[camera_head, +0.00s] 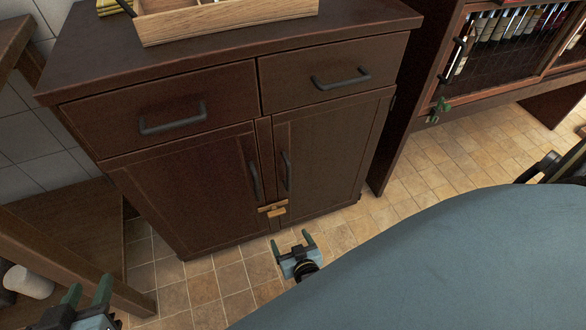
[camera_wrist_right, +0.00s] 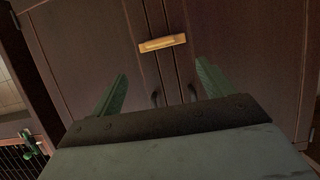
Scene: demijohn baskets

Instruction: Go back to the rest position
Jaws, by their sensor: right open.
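My left gripper (camera_head: 88,291) is at the bottom left of the head view, with its two green fingers apart and nothing seen between them. My right gripper (camera_head: 293,240) is low in front of the dark wooden cabinet (camera_head: 190,195), below its wooden latch (camera_head: 272,209). Its fingers are spread and empty. In the right wrist view, the open right gripper (camera_wrist_right: 162,82) faces the cabinet doors. The latch (camera_wrist_right: 162,43) shows beyond the fingertips, apart from them. Both cabinet doors and both drawers look shut.
A wooden tray (camera_head: 215,22) sits on the cabinet top. A brown wooden stand (camera_head: 60,240) is at the left, with a white cylindrical object (camera_head: 28,281) near it. A bottle rack (camera_head: 510,50) stands at the right. Tiled floor (camera_head: 440,165) is clear between them.

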